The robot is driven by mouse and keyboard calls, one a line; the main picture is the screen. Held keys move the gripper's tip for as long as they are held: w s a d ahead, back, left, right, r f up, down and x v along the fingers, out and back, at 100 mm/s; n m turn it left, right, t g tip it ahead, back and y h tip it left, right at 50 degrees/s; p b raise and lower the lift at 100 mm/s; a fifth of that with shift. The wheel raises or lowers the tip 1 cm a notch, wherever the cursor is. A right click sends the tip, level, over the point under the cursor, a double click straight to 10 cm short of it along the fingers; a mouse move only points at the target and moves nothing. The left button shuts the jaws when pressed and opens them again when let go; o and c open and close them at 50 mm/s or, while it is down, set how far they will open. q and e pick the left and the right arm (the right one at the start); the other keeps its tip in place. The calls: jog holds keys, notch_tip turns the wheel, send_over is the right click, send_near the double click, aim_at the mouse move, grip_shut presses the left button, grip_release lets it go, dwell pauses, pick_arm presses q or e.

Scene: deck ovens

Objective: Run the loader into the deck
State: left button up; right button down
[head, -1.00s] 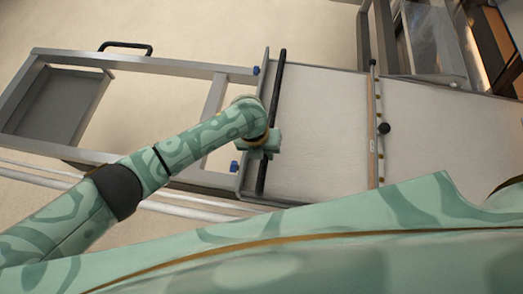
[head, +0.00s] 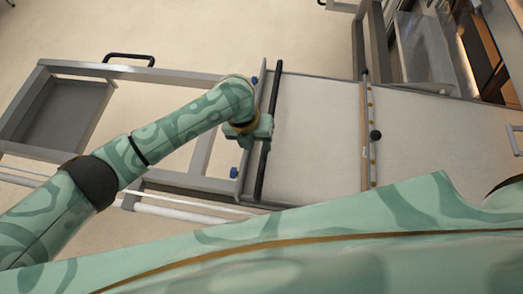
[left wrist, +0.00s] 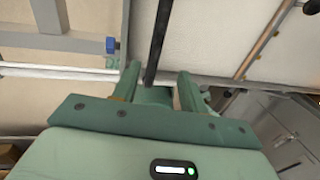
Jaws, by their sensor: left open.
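The loader is a pale canvas bed (head: 315,135) on a grey metal frame (head: 205,140), lying across the middle of the head view. A black bar (head: 268,130) crosses its left end, and a wooden strip with a black knob (head: 375,135) crosses farther right. My left gripper (head: 262,132) is at the black bar. In the left wrist view the bar (left wrist: 160,35) runs down between the two spread fingers (left wrist: 158,88), without visible grip. How deep the bar sits between them is unclear. The oven front (head: 470,50) is at upper right; the deck opening is not clearly visible.
An empty grey tray-like panel (head: 60,110) and a black handle (head: 128,59) are at the frame's left. Blue clips (head: 233,172) sit near the bar. My own body covers the bottom. Beige floor (head: 200,25) is clear above.

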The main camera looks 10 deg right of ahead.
pick_arm(q)
jog(key=r, duration=0.2)
jog(key=r+p, duration=0.1)
jog(key=a+r, duration=0.1)
jog(key=r, duration=0.1)
jog(key=shift+w+r, duration=0.25)
jog(key=shift+r, duration=0.1)
